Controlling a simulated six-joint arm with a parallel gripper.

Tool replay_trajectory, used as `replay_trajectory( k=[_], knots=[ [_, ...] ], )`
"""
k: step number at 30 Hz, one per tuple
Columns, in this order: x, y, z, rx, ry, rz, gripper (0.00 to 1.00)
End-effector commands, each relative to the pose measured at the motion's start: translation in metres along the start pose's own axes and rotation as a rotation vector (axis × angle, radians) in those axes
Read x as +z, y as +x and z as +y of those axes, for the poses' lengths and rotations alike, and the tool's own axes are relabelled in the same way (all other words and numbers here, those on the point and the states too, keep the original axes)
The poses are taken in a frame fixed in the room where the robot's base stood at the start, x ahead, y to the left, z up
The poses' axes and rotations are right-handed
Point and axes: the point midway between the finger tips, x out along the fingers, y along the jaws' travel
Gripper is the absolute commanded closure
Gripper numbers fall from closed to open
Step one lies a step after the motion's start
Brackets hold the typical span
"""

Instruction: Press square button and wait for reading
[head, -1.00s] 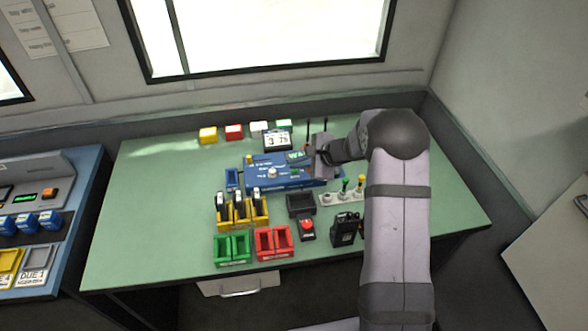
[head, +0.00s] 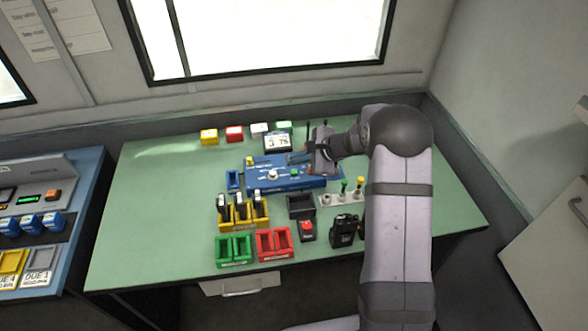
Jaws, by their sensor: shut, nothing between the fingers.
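A blue panel box (head: 262,164) lies at the back middle of the green table. It carries a yellow button (head: 249,160), a white round knob (head: 272,174) and a green button (head: 294,172). I cannot tell for sure which control is the square one. My gripper (head: 312,161) is shut and empty, over the right end of the panel, just right of the green button. Contact with the panel cannot be made out. A small white display (head: 278,142) behind the panel shows dark digits, with "3" at the left. My gripper hides part of the panel's right end.
Yellow, red, white and green blocks stand along the back. Yellow holders (head: 241,213), green bins (head: 234,250), red bins (head: 274,243), a red button on a black box (head: 307,228) and a black device (head: 343,231) are in front. The table's left side (head: 150,215) is clear.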

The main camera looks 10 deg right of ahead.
Motion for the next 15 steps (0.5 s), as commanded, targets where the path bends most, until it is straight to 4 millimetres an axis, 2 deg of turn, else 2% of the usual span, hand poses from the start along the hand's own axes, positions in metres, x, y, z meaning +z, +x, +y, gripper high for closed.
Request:
replay_trajectory(
  k=[6,15],
  knots=[
    [0.012,-0.017,-0.012,-0.001,-0.002,0.0,1.0],
    [0.016,-0.022,-0.016,0.001,0.0,0.0,1.0]
  ],
)
